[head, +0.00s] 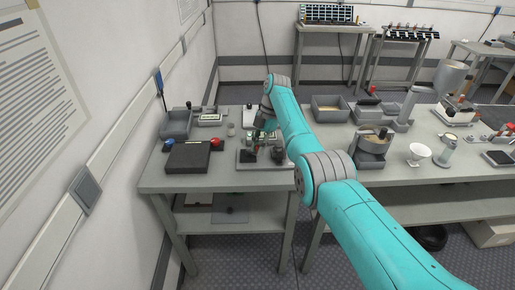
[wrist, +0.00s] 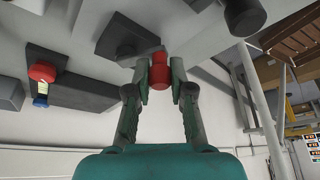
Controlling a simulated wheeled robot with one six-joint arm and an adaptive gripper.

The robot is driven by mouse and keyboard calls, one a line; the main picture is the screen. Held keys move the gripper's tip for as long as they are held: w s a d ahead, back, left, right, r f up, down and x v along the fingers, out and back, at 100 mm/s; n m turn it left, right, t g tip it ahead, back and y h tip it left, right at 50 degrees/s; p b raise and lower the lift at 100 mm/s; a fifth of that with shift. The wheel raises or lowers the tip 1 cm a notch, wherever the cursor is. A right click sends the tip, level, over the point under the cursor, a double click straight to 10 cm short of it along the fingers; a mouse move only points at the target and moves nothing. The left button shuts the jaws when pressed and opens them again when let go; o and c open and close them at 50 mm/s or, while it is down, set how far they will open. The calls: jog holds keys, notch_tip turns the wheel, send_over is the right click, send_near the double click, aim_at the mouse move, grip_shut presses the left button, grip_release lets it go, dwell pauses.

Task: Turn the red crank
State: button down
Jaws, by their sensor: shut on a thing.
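The red crank's handle (wrist: 159,72) shows in the wrist view as an upright red cylinder. My gripper (wrist: 159,82) is shut on it, one dark finger on each side. In the head view my gripper (head: 265,132) is over the grey device (head: 253,167) on the left workbench; the red handle cannot be made out there. The rest of the crank is mostly hidden behind my fingers and arm.
A black box (head: 188,158) with a red button (head: 169,141) and a blue button (head: 214,142) stands left of the device. A grinder-like machine (head: 373,148) and white cup (head: 419,152) stand on the right bench.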

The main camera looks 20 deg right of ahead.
jog(key=shift+w+d+n, duration=0.1)
jog(key=shift+d+n, duration=0.05)
jog(key=shift+n, duration=0.25)
dwell(0.4)
jog(key=c, duration=1)
grip_release()
jog(key=shift+f, duration=0.1)
